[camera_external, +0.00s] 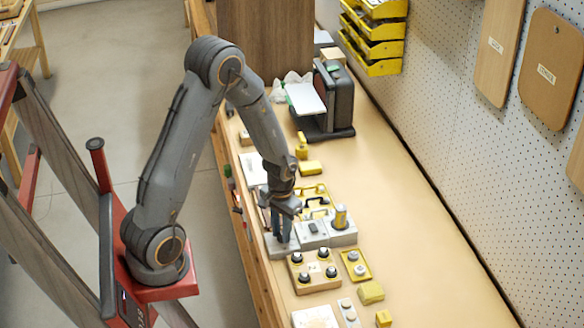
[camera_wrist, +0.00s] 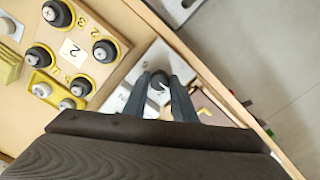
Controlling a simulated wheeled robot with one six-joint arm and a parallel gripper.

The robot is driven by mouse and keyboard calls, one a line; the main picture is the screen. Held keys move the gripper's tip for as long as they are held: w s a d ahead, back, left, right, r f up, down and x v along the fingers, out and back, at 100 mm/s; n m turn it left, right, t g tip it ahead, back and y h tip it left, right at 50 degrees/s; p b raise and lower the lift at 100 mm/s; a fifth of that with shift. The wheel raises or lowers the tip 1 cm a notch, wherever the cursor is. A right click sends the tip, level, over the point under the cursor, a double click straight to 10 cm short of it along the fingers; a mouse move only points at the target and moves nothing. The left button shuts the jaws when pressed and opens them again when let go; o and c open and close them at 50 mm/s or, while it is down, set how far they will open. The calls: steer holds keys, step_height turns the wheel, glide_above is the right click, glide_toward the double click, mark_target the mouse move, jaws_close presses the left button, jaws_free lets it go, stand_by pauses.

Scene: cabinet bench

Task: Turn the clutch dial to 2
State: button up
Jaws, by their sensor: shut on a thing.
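My gripper (camera_external: 283,232) points down over a grey plate (camera_external: 279,249) near the bench's front edge. In the wrist view its two blue-grey fingers (camera_wrist: 160,86) stand on either side of a dark round dial (camera_wrist: 158,79) and are shut on it. The dial sits on a pale plate (camera_wrist: 160,55) with a mark like a 2 beside it, to the left of the fingers. Its pointer setting cannot be made out. In the external view the fingers hide the dial.
A wooden board (camera_external: 297,285) with several black knobs and a number card stands close by. The right side of the bench (camera_external: 420,230) is clear.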

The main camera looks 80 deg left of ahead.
mark_target(281, 235)
steer(key=shift+m, duration=0.3)
steer(key=m+p, duration=0.3)
steer(key=m, duration=0.1)
steer(key=shift+a+r, duration=0.1)
steer(key=shift+r, duration=0.05)
steer(key=shift+m+p, duration=0.85)
steer(key=shift+m, duration=1.25)
steer(key=o, duration=1)
steer(key=shift+o, duration=0.2)
steer(key=shift+r+b, duration=0.8)
steer(key=shift+r, duration=3)
